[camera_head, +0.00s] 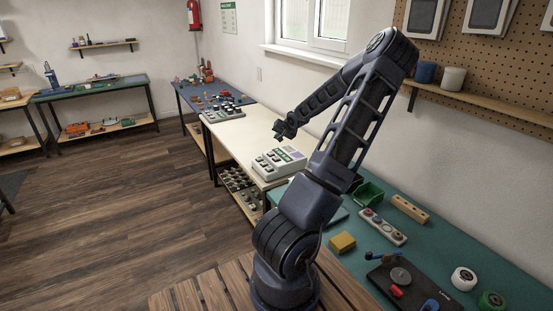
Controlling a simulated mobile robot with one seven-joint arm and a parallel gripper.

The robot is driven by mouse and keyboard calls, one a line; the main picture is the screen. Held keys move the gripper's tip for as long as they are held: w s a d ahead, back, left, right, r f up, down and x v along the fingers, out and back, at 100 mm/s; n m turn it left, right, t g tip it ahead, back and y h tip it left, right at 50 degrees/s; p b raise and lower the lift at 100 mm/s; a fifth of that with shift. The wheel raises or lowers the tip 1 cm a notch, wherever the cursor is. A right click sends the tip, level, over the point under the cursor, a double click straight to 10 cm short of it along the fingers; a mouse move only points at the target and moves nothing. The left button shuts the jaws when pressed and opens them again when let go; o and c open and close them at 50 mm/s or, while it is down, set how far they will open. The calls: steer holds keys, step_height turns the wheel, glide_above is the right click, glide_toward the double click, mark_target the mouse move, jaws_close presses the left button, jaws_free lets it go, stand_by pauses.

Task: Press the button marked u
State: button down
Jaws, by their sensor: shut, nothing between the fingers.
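My gripper (278,135) is shut and empty at the end of my dark arm. It hangs over the light-topped bench (241,145), and appears above and slightly behind a white button box (279,163) with dark and green patches on top. A second panel with dark keys (222,114) lies farther back, near where the light bench meets the blue one. A narrow grey strip with red and other round parts (382,226) lies on the green bench. The markings are too small to read, so I cannot tell which button bears the u.
The green bench (455,262) holds a yellow block (342,242), a wooden block with holes (410,208), a green bin (368,193) and tape rolls (464,279). The blue bench (199,89) is crowded with small parts. A wall shelf (490,106) sits at right. The floor at left is clear.

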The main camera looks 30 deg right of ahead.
mark_target(278, 158)
steer(key=shift+f, duration=4.4)
steer(key=shift+f, duration=0.4)
steer(key=shift+f, duration=0.55)
steer(key=shift+r, duration=0.95)
steer(key=shift+r, duration=2.5)
